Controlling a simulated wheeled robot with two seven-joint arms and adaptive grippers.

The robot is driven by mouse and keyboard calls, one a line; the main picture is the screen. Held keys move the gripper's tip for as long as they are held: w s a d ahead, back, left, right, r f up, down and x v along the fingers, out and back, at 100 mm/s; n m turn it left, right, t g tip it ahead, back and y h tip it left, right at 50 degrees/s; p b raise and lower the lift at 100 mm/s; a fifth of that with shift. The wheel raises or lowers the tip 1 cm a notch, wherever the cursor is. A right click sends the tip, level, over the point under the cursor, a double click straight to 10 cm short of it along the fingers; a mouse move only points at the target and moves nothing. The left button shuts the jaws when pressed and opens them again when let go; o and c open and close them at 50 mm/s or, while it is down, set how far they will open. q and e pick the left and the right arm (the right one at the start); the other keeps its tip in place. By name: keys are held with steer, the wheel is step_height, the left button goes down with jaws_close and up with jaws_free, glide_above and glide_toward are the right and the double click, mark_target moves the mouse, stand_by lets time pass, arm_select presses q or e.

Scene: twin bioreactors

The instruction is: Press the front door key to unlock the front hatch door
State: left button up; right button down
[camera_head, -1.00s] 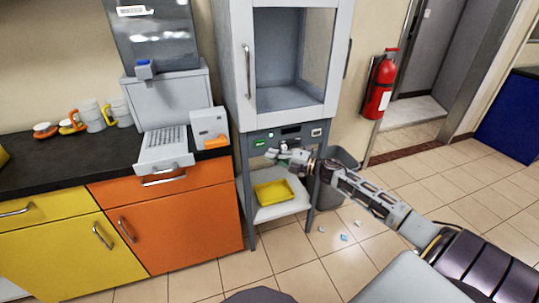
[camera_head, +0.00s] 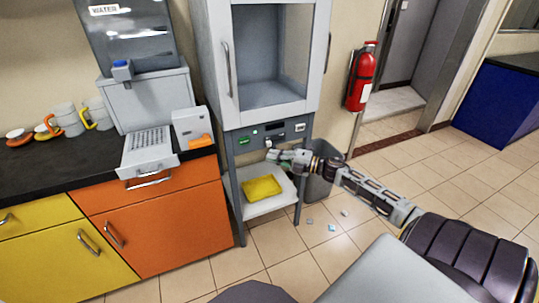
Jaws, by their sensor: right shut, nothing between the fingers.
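The cabinet's glass front hatch door (camera_head: 271,55) appears shut, with a vertical grey handle (camera_head: 227,69) on its left side. Below it is a dark control panel (camera_head: 256,133) with a green display at its left, small keys and a white switch at its right. Which key is the front door key is too small to tell. My right gripper (camera_head: 274,156) is shut and empty, just below the panel's middle. I cannot tell whether its tips touch the panel. My left gripper is not in view.
A yellow tray (camera_head: 262,188) lies on the shelf below the panel. A grey bin (camera_head: 319,186) stands behind my right arm. Small bits lie on the floor. A counter (camera_head: 50,160) with mugs is at left; a fire extinguisher (camera_head: 361,78) hangs at right.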

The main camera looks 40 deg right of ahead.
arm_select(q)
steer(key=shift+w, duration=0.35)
arm_select(e)
steer(key=shift+s+d, duration=0.2)
steer(key=shift+s, duration=0.1)
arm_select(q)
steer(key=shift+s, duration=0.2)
